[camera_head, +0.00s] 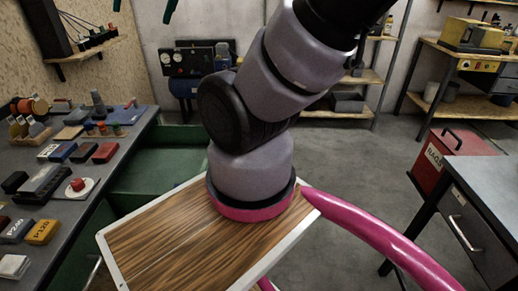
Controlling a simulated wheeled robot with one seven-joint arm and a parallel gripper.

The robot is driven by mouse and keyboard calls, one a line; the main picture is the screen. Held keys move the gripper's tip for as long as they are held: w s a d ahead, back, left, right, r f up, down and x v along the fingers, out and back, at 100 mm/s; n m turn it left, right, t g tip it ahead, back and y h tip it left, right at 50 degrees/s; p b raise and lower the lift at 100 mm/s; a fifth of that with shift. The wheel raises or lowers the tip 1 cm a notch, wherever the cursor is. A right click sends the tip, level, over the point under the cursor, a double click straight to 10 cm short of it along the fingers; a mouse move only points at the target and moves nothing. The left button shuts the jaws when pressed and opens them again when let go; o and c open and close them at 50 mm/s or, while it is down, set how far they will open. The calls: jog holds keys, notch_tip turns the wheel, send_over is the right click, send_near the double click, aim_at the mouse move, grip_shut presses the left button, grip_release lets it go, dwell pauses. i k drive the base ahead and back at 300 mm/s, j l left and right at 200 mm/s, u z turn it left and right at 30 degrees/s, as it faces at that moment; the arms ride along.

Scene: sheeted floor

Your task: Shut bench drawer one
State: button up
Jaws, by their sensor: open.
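A green drawer (155,176) stands pulled out from the right side of the left workbench (88,185). Its inside shows from above, and my arm and the wooden top that my arm stands on hide its right and near parts. No number can be read on it. Of my gripper (143,10), only two dark green fingertips show at the top edge, spread apart with nothing between them. They appear above and well apart from the drawer. The rest of the gripper is out of frame.
Sanding blocks, tins and small tools cover the left bench top. On the right stands a grey table (487,180) with a handled drawer front (478,240), and a red bin (450,160) behind it. Shelves line the back wall. Grey floor (350,165) is clear in the middle.

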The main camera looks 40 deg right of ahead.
aim_at(167, 156)
jog(key=l+z, duration=0.5)
jog(key=k+j+z, duration=0.2)
jog(key=j, duration=0.2)
jog(key=k+j+z, duration=0.2)
jog(key=j, duration=0.2)
